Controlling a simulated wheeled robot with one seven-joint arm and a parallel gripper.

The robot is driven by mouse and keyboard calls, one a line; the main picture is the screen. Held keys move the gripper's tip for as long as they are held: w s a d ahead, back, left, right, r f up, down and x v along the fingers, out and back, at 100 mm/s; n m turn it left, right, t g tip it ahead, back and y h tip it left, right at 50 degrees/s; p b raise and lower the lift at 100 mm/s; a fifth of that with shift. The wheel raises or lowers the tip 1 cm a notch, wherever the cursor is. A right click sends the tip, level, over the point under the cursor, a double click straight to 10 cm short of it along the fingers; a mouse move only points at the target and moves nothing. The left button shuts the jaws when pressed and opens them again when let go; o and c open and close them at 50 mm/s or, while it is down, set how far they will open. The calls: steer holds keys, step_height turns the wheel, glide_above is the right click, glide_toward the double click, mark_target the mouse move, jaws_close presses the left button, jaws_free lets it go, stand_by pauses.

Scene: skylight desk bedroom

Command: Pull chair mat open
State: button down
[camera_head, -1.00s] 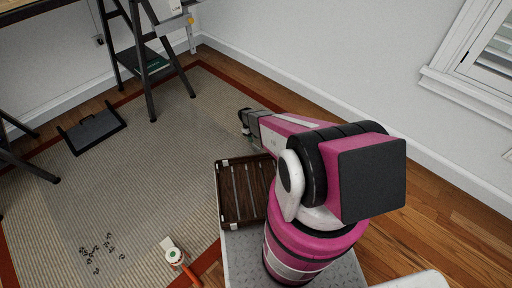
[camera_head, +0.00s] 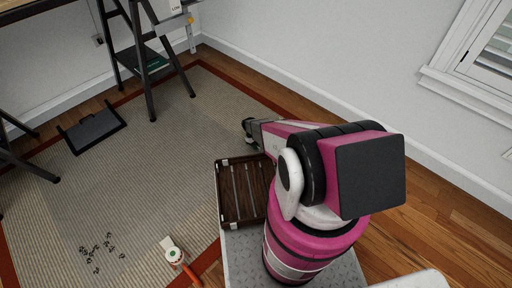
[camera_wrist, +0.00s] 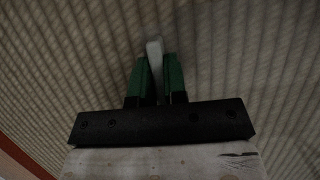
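A ribbed beige mat with a red-brown border (camera_head: 150,160) lies flat over much of the floor. I cannot pick out a separate chair mat on it. My gripper (camera_head: 247,131) is low over the right part of the ribbed mat, partly hidden by my pink arm. In the wrist view my gripper (camera_wrist: 155,62) points at the ribbed surface. Its green fingers stand close together on either side of a narrow pale strip (camera_wrist: 155,50), seemingly holding it. Whether the strip joins a mat is unclear.
A black tray-like object (camera_head: 92,128) lies at left. Small dark pieces (camera_head: 98,250) and a white-and-orange tool (camera_head: 175,256) lie at the front. A white wall (camera_head: 330,50) bounds the right side.

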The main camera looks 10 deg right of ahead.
steer(key=w+d, duration=0.5)
steer(key=d, duration=0.3)
steer(key=w+d, duration=0.6)
steer(key=d, duration=0.1)
steer(key=w+d, duration=0.6)
steer(key=d, duration=0.2)
steer(key=shift+w+d, duration=0.1)
steer(key=shift+d, duration=0.25)
steer(key=c, duration=1.2)
jaws_free()
steer(key=shift+o, duration=0.2)
steer(key=shift+r, duration=0.1)
steer(key=v, duration=1)
steer(key=shift+r, duration=0.35)
